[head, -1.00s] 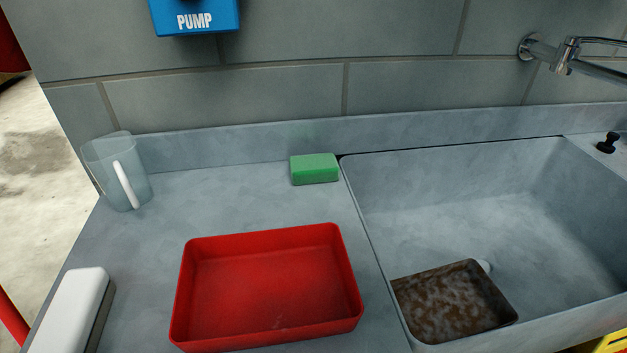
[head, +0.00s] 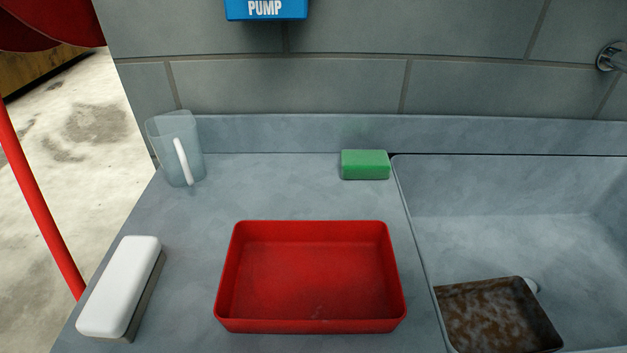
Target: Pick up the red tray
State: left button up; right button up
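The red tray (head: 311,326) is a shallow, open rectangular tray. It lies flat on the grey counter (head: 190,300), left of the sink, and looks empty. Its near wall is close to the bottom of the head view. Neither of my grippers shows in this view, and nothing touches the tray.
A white and grey block-shaped brush (head: 121,287) lies left of the tray. A clear jug (head: 160,140) stands at the back left, and a green sponge (head: 365,165) lies behind the tray. The sink (head: 480,190) on the right holds a dirty brown tray (head: 495,315).

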aim_at(280, 276)
jog(key=l+u, duration=0.45)
jog(key=k+l+u, duration=0.1)
jog(key=l+u, duration=0.35)
jog(key=k+l+u, duration=0.15)
jog(key=l+u, duration=0.3)
jog(key=k+l+u, duration=0.25)
jog(key=l+u, duration=0.2)
jog(key=i+l, duration=0.2)
jog(key=i, duration=0.25)
